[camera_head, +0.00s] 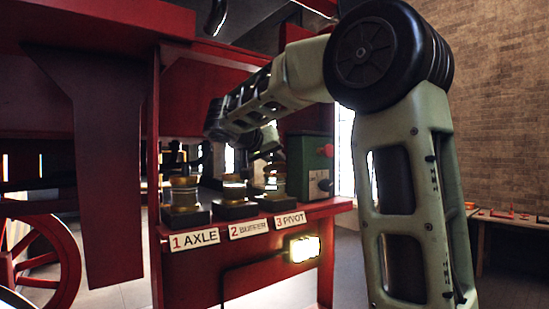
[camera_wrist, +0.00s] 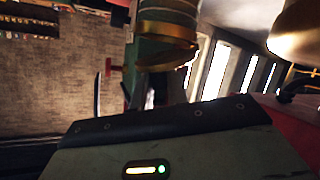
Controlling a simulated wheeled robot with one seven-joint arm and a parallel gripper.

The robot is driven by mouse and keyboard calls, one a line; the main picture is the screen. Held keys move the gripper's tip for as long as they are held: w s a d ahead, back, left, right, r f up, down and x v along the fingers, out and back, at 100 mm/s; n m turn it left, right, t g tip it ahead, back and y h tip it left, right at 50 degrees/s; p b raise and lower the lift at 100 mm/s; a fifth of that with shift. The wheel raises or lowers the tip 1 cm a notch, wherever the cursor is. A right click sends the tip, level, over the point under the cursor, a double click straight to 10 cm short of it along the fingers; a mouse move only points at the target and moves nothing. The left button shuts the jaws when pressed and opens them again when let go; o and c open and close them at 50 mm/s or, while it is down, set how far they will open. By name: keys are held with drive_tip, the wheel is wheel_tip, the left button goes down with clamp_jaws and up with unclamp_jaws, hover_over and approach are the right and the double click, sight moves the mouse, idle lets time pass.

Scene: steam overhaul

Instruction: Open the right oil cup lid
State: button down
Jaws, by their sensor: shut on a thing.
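Three oil cups with brass bands stand on dark square bases on a red shelf. The left cup (camera_head: 184,194) is above the label 1 AXLE, the middle cup (camera_head: 234,190) above 2 BUFFER. The right oil cup (camera_head: 274,183) is above 3 PIVOT. My gripper (camera_head: 268,155) is at the top of the right cup, shut on its lid, which it mostly hides. I cannot tell the lid's angle. In the wrist view a brass-banded cup (camera_wrist: 168,45) shows close up; the fingertips are not clear there.
A green box (camera_head: 311,166) with a red knob stands just right of the right cup. A lit lamp (camera_head: 305,248) is on the red panel below the shelf. A red spoked wheel (camera_head: 45,260) is at left. A bench (camera_head: 510,218) with small red items is far right.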

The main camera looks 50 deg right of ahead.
drive_tip(key=shift+w+r, duration=0.1)
drive_tip(key=n+g+p, duration=0.1)
drive_tip(key=w+r+n+y+p, duration=0.1)
drive_tip(key=p, duration=0.1)
drive_tip(key=shift+w+d+g, duration=0.15)
drive_tip(key=shift+w+g, duration=0.1)
drive_tip(key=shift+g, duration=0.15)
drive_tip(key=n+g+p, duration=0.1)
drive_tip(key=w+n+g+p, duration=0.1)
drive_tip(key=p, duration=0.1)
drive_tip(key=shift+w+d+r+n+y, duration=0.15)
drive_tip(key=shift+w+d+n+y, duration=0.05)
drive_tip(key=shift+w+n+y, duration=0.1)
drive_tip(key=shift+w+d+f+n+g+y+p, duration=0.15)
drive_tip(key=shift+w+f+n+g+p, duration=0.2)
drive_tip(key=shift+w+n+g+p, duration=0.5)
drive_tip(key=shift+w+d+f+n+g+y+p, duration=0.15)
drive_tip(key=shift+w+f+n+g+p, duration=0.3)
drive_tip(key=shift+n+g+p, duration=0.55)
drive_tip(key=c, duration=1.4)
unclamp_jaws()
drive_tip(key=shift+c, duration=0.2)
drive_tip(key=shift+w, duration=0.1)
